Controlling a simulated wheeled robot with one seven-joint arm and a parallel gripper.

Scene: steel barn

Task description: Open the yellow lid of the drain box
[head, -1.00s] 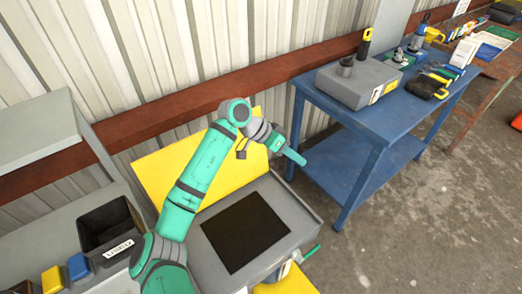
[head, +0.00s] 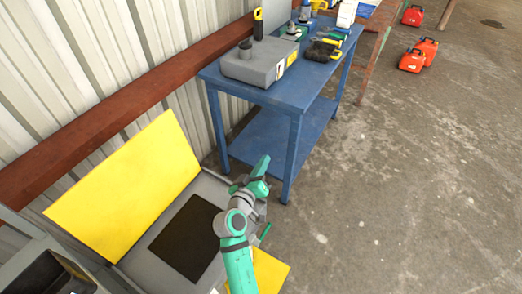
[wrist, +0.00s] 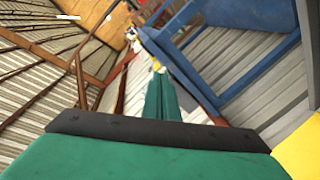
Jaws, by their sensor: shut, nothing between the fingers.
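The yellow lid (head: 130,188) stands raised, leaning back near the corrugated wall behind the grey drain box (head: 212,188). The box top shows a dark square opening (head: 188,238). My gripper (head: 262,166) is to the right of the box, away from the lid, and points toward the blue table. In the wrist view my green fingers (wrist: 160,97) are together with nothing between them. My arm hides part of the box's right side. A strip of the lid's yellow may show at the right edge of the wrist view, but I cannot tell.
A blue table (head: 290,112) stands right behind the box, bearing a grey canister (head: 260,62) and several tools. A dark bin is at the lower left. A yellow panel (head: 270,270) is at the box's front. Red cans (head: 412,60) stand on open concrete floor at right.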

